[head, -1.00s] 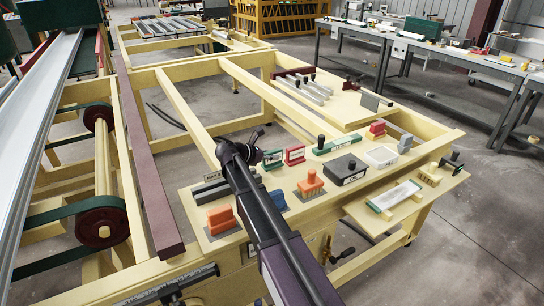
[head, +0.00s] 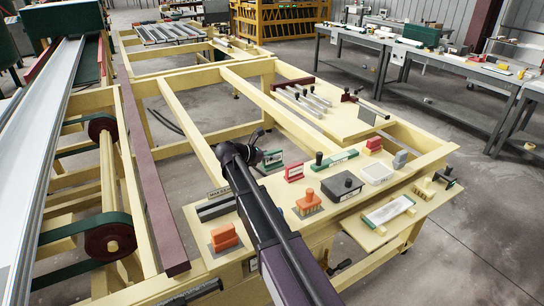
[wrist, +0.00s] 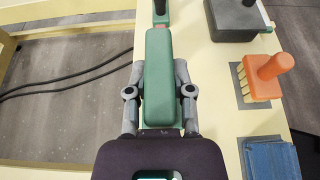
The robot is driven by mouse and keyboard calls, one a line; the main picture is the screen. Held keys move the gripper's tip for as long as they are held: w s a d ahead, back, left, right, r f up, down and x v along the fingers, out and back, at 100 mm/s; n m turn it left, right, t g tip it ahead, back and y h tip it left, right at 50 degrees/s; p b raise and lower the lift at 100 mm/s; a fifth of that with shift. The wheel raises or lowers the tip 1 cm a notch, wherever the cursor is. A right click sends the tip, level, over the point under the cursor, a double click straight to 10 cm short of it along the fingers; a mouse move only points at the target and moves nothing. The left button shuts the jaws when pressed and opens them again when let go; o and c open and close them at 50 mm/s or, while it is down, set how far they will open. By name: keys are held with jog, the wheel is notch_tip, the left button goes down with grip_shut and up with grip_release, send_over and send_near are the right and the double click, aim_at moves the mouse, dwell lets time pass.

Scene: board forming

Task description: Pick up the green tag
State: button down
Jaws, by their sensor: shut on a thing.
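The green tag (head: 272,160), with a white label face, is held at my gripper (head: 252,157) in the head view. In the wrist view the green tag (wrist: 158,80) lies lengthwise between the two grey fingers of my gripper (wrist: 160,93), which is shut on it. It appears raised above the panel.
The panel holds an orange-handled brush (head: 309,202), a dark box with a knob (head: 342,186), a green block with a black knob (head: 335,160) and an orange block (head: 224,237). A blue block (wrist: 271,160) shows in the wrist view. Open frame bays lie left of the gripper.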

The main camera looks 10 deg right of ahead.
jog(key=shift+r, duration=0.1)
dwell(0.5)
jog(key=c, duration=1.1)
grip_release()
grip_shut()
jog(key=shift+s, duration=0.1)
